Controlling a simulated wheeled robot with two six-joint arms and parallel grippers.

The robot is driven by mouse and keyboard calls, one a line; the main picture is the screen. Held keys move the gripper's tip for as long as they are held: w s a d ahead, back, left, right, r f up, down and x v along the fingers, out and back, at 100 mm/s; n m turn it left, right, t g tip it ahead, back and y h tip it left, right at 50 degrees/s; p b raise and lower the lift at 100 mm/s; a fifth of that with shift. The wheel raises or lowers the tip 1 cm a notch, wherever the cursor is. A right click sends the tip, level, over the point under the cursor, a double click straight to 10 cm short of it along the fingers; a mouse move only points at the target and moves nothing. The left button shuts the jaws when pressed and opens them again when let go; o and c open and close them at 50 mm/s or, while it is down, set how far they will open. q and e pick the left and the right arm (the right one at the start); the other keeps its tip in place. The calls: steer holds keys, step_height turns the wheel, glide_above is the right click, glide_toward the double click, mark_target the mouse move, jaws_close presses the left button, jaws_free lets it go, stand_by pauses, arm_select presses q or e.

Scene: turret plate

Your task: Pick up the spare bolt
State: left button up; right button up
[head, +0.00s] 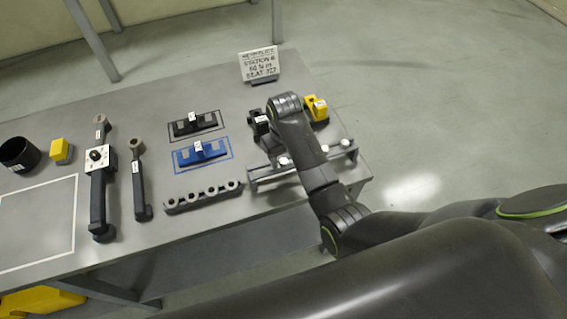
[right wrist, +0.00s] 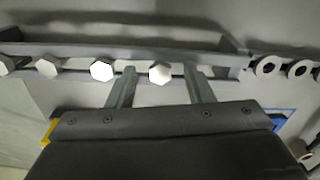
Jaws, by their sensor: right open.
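Several bolts with pale hexagonal heads sit in a row in a grey rack (head: 262,182); which one is the spare I cannot tell. In the head view one bolt head (head: 283,160) shows left of my right arm and others to its right. In the right wrist view my right gripper (right wrist: 160,72) is open. Its two fingers stand on either side of one bolt head (right wrist: 160,75), with visible gaps on both sides. Another bolt head (right wrist: 101,71) is just outside the left finger. My right arm hides the gripper tips in the head view. My left gripper is not in view.
A grey rail with round holes (head: 203,198) stands left of the rack. Behind are a blue block (head: 202,152), a black block (head: 194,124), yellow-and-black parts (head: 316,108) and a sign (head: 260,65). Two long-handled tools lie left (head: 98,200) (head: 139,185). The table's right edge is close.

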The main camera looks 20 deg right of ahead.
steer(key=shift+w+f, duration=0.15)
steer(key=shift+f, duration=0.15)
jaws_close()
steer(key=shift+r, duration=0.1)
